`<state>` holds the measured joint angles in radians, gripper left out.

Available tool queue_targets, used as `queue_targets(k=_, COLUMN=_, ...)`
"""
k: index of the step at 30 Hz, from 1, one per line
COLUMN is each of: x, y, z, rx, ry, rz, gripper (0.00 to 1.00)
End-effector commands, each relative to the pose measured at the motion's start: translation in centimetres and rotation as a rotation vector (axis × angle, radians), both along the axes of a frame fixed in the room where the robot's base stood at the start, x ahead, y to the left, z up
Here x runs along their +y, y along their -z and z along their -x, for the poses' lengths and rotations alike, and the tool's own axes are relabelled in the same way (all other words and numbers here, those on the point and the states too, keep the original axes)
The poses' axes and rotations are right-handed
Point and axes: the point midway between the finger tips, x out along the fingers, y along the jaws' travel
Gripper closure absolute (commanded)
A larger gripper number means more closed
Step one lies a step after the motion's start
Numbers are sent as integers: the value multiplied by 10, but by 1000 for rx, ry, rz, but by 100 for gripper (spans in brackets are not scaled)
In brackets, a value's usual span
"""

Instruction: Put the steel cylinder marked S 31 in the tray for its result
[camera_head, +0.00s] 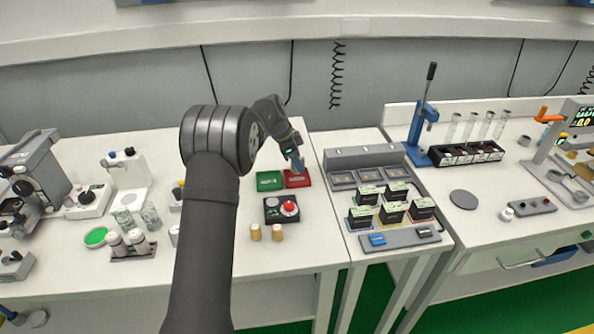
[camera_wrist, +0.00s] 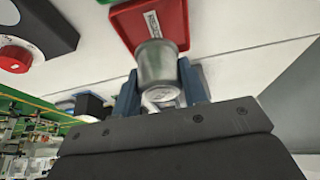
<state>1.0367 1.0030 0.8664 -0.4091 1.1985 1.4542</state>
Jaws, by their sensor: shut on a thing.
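The steel cylinder (camera_wrist: 158,64) is held between the blue fingers of my gripper (camera_wrist: 160,88) in the wrist view. Its marking cannot be read. In the head view my gripper (camera_head: 299,165) is over the red tray (camera_head: 303,180), and the cylinder cannot be made out there. The red tray also shows in the wrist view (camera_wrist: 172,12), beyond the cylinder, with a white label. I cannot tell whether the cylinder touches the tray. The green tray (camera_head: 267,186) stands just left of the red one, with a small label on it.
A dark control box (camera_head: 281,209) with a red button stands in front of the trays. Two tan cylinders (camera_head: 266,233) stand nearer the front edge. The bench front left of the tan cylinders is partly hidden by my arm.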

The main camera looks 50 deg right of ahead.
Motion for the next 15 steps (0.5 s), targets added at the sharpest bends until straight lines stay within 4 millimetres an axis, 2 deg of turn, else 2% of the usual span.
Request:
queue_targets(k=4, x=0, y=9, z=-2, rx=0, ry=-1, rz=0, gripper=94)
queue_targets(k=10, x=0, y=37, z=-2, rx=-1, ry=0, rz=-1, gripper=94)
queue_targets(k=15, x=0, y=40, z=-2, rx=-1, ry=-1, rz=1, gripper=94)
